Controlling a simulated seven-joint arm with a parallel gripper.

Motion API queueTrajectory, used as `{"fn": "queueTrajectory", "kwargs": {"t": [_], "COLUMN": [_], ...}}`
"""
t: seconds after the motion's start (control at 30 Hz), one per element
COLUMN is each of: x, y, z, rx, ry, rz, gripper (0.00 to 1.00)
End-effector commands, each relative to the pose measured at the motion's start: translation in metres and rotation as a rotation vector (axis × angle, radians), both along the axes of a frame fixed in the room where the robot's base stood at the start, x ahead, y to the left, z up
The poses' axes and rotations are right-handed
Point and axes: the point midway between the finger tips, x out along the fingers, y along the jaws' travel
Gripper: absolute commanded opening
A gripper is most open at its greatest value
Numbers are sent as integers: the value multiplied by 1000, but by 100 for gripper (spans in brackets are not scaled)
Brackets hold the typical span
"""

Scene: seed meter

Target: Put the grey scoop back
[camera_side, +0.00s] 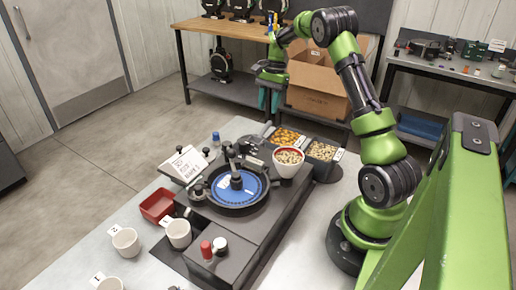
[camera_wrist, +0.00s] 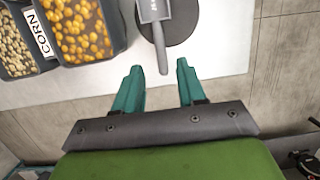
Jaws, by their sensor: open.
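The grey scoop (camera_wrist: 155,12) shows at the top of the wrist view, over a dark round disc (camera_wrist: 180,22). Its handle points down toward my gripper (camera_wrist: 158,67). The gripper's two teal fingers are apart with nothing held between them. The handle's end appears near the gap between the fingertips, but I cannot tell the height between them. In the side view my gripper (camera_side: 268,100) hangs above the far edge of the table. The scoop is too small there to make out clearly, and its upper end is cut off in the wrist view.
The corn bin (camera_wrist: 108,42) is left of the scoop, with a second seed bin (camera_wrist: 40,62) beyond. The seed meter with its blue plate (camera_side: 238,188) stands mid-table. A red tray (camera_side: 157,205) and white cups (camera_side: 126,241) are in front. A cardboard box (camera_side: 318,82) is behind.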

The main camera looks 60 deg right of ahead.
Motion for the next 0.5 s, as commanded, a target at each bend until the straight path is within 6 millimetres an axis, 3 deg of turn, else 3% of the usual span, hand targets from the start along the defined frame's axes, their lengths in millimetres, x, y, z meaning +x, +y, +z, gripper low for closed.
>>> {"fn": "queueTrajectory", "kwargs": {"t": [0.1, 0.33, 0.43, 0.5], "x": [-1, -1, 0, 0], "y": [-6, -6, 13, 38], "z": [21, 45, 64, 83], "rx": [-2, -4, -23, -45], "ry": [-2, -9, -47, -94], "rz": [-1, 10, 64, 135], "gripper": [40, 40, 40, 40]}}
